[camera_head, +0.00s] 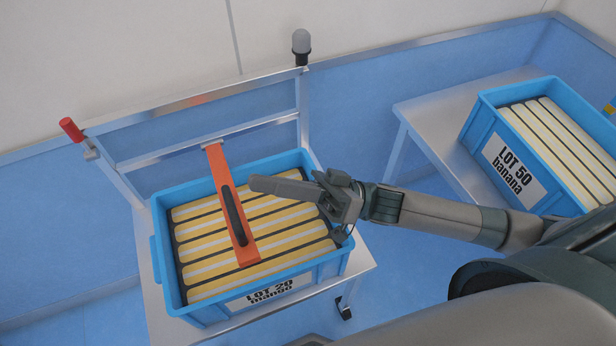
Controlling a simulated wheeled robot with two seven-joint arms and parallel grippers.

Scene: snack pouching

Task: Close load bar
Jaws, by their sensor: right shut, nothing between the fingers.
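The load bar is an orange bar (219,172) with a dark slot or grip along it. It runs from the silver cross rail of a metal frame out over a blue crate (310,273) labelled "LOT 20 mango". Its near end lies over the yellow and white packs in the crate. Whether it touches them I cannot tell. My right gripper (254,184) is shut and empty. Its tip points left, just right of the bar, above the packs. Contact with the bar is not clear. My left gripper is not in view.
The crate stands on a metal cart (361,262) whose frame carries a red-tipped handle (71,129) and a grey lamp-like knob (301,41). A second blue crate (484,111), labelled "LOT 50 banana", stands on a metal table (428,121) at right. A blue wall runs behind.

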